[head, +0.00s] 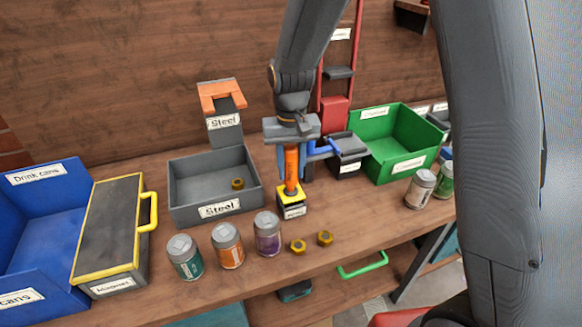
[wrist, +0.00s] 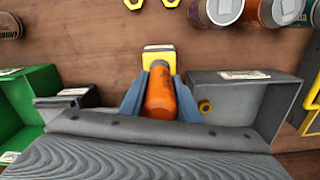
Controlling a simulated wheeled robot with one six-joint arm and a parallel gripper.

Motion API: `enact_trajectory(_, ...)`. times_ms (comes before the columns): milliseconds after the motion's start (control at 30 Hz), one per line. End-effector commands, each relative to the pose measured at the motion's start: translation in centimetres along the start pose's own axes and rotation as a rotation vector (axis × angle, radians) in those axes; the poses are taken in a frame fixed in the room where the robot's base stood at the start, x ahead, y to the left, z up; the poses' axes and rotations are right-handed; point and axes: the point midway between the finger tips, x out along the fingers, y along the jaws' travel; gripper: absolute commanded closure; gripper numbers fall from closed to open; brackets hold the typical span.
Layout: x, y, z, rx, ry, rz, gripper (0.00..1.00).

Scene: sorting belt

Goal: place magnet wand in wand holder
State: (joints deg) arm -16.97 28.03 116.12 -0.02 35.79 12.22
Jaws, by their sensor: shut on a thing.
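The magnet wand (head: 291,168) has an orange handle and stands upright in my gripper (head: 294,170). My gripper is shut on its handle, and the wrist view shows the orange handle (wrist: 161,98) between the two blue-grey fingers. The wand holder (head: 292,204) is a small dark block with a yellow top and a white label, right below the wand. It also shows in the wrist view (wrist: 157,57), just past the handle. The wand's lower end meets the yellow top in the head view; I cannot tell how deep it sits.
A grey Steel bin (head: 180,205) with a nut stands left of the holder, a green bin (head: 377,151) right. A yellow-edged box (head: 105,240) and blue bin (head: 40,230) stand far left.

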Motion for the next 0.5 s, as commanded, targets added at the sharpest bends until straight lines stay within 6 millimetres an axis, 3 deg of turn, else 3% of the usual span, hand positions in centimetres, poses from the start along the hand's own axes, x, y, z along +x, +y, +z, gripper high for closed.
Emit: enact_trajectory(500, 1.5, 0.0, 0.2, 0.000, -0.005, 0.001, 1.00)
